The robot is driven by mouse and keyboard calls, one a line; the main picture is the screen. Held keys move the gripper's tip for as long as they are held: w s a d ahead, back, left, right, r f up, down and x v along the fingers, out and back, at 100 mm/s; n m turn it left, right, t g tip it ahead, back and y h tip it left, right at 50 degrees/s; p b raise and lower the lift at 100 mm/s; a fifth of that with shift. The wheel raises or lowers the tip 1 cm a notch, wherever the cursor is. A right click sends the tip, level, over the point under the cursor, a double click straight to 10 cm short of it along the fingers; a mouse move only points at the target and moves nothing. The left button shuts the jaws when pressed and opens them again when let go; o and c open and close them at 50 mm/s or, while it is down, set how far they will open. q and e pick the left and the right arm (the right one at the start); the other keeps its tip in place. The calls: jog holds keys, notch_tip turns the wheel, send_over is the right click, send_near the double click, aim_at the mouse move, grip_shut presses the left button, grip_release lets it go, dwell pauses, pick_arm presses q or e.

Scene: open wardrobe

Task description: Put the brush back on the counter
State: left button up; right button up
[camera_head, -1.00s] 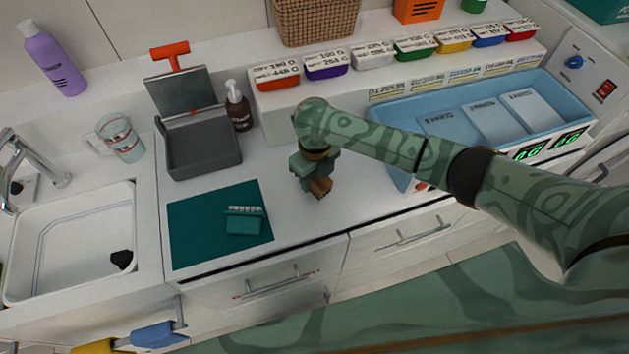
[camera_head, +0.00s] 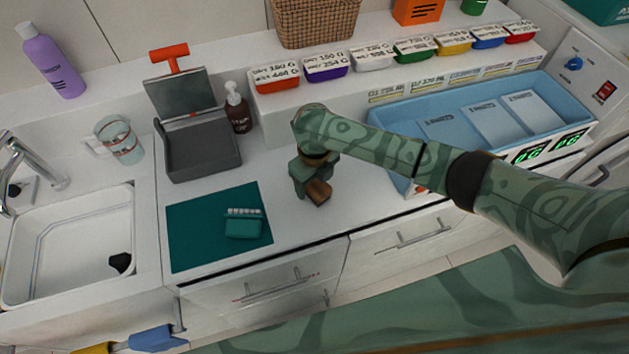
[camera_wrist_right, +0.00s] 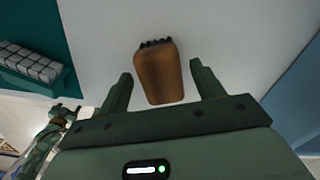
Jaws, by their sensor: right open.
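A brown wooden brush (camera_head: 318,192) with dark bristles is on or just above the white counter (camera_head: 345,205), right of the teal mat. My right gripper (camera_head: 311,182) is directly over it, pointing down. In the right wrist view the brush (camera_wrist_right: 158,76) lies between the two spread fingers (camera_wrist_right: 160,88), with visible gaps on both sides. The right gripper is open; whether the brush rests fully on the counter is hard to see. A small green arm end, apparently my left gripper (camera_wrist_right: 64,113), shows at the wrist view's lower left; its jaws are unclear.
A teal block with white bristles (camera_head: 243,224) lies on the teal mat (camera_head: 190,235). A grey open box (camera_head: 200,150) and brown pump bottle (camera_head: 238,112) stand behind. A blue tray (camera_head: 385,115) is to the right, the sink (camera_head: 70,250) to the left.

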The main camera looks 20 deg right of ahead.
aim_at(315, 182)
notch_tip(315, 182, up, 11)
jog(key=p, duration=0.3)
jog(key=shift+p, duration=0.3)
